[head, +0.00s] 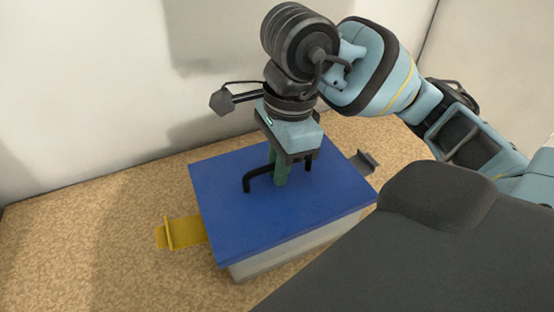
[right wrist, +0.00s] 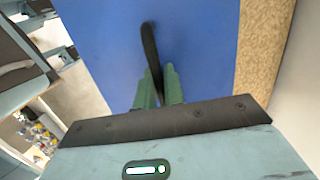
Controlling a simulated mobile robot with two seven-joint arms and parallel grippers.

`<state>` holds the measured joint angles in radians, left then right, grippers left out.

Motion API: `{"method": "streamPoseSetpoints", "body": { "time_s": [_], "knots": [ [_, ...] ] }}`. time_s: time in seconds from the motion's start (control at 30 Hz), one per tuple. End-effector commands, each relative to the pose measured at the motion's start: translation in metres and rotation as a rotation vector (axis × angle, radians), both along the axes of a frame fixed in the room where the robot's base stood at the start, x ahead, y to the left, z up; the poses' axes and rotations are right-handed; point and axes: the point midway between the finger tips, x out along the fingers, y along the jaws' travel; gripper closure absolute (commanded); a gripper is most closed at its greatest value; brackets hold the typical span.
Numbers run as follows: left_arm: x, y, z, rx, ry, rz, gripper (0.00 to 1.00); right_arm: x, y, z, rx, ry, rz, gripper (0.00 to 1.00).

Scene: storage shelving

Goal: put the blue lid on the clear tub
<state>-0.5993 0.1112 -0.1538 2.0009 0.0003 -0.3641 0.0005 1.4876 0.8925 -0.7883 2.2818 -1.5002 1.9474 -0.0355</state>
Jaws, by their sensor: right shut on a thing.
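The blue lid (head: 235,222) lies level over the clear tub (head: 285,253), whose pale front wall shows below the lid's edge. I cannot tell whether the lid is fully seated on the rim or slightly above it. A black handle (head: 258,179) stands up from the lid's middle. My right gripper (head: 281,180) points down from above and its green fingers are shut on this handle. In the right wrist view the handle (right wrist: 150,45) runs between the fingertips (right wrist: 158,88), with the lid (right wrist: 200,40) behind. My left gripper is not in view.
A yellow latch (head: 182,232) sticks out at the tub's left side and a grey latch (head: 365,161) at its right. The speckled tan surface (head: 80,245) is free to the left. A white wall (head: 90,90) rises behind. My dark body covers the lower right.

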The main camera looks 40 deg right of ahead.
Motion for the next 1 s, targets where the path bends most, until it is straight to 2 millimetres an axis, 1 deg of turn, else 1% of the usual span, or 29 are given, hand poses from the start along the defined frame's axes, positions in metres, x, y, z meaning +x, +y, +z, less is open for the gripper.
{"method": "streamPoseSetpoints", "body": {
  "time_s": [0.2, 0.23, 0.4, 0.43, 0.67, 0.77, 0.87, 1.0],
  "knots": [
    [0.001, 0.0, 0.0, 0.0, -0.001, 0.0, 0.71, 0.0, 0.0, 0.001, 0.0, -0.001, 0.0, 1.0],
    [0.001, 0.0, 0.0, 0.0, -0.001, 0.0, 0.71, 0.0, 0.0, 0.001, 0.0, -0.001, 0.0, 0.89],
    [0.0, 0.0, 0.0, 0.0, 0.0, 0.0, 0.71, 0.0, 0.0, 0.0, 0.0, -0.001, 0.0, 0.66],
    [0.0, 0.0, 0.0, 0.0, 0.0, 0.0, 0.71, 0.0, 0.0, 0.0, 0.0, -0.001, 0.0, 0.65],
    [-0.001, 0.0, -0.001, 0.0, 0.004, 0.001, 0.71, 0.0, 0.0, 0.0, 0.0, 0.0, 0.0, 0.65],
    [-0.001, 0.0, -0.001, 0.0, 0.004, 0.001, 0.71, 0.0, -0.001, 0.005, 0.0, -0.001, 0.0, 0.65],
    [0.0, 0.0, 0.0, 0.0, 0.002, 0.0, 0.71, 0.0, -0.002, 0.016, 0.0, -0.004, -0.002, 0.65],
    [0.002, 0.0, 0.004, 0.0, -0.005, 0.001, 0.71, 0.0, -0.005, 0.04, 0.0, -0.007, -0.002, 0.65]
  ]
}}
